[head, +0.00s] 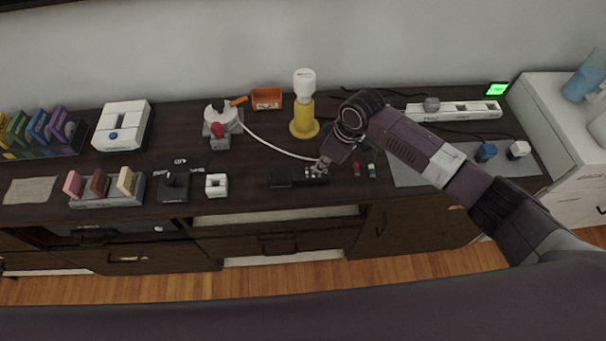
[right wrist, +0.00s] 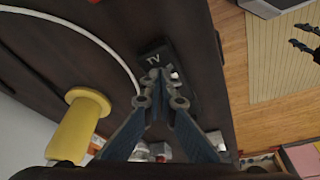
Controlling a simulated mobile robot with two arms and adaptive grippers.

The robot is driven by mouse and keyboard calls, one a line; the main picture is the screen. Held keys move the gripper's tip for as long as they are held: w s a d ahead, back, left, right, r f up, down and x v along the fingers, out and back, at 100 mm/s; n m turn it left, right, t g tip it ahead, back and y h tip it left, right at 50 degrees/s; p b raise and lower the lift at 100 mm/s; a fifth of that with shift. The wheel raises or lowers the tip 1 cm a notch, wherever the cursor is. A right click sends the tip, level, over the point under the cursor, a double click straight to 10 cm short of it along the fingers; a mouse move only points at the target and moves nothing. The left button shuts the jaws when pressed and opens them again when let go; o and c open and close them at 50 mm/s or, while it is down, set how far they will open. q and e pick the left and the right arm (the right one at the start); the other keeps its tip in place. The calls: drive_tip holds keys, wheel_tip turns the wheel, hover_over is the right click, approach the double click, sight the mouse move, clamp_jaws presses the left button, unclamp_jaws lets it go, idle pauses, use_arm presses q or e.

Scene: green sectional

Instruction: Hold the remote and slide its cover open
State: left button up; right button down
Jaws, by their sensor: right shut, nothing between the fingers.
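The black remote (head: 285,178) lies on the dark counter near its front edge. In the right wrist view the remote (right wrist: 152,55) shows pale "TV" lettering, with a lighter patch beside my fingertips. My right gripper (head: 321,167) is over the right end of the remote. Its fingertips (right wrist: 160,80) are together, with nothing between them, and cover part of the remote. I cannot tell whether they touch it or how the cover stands.
Two small cells, one red (head: 357,169) and one dark with a pale end (head: 371,170), stand right of my gripper. A yellow stand (head: 304,118) and a white tube (head: 275,147) are behind the remote. A white block (head: 216,185) is to its left.

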use_arm(q)
drive_tip(key=shift+f+b, duration=0.25)
drive_tip(key=shift+b, duration=0.05)
use_arm(e)
drive_tip(key=shift+f, duration=0.5)
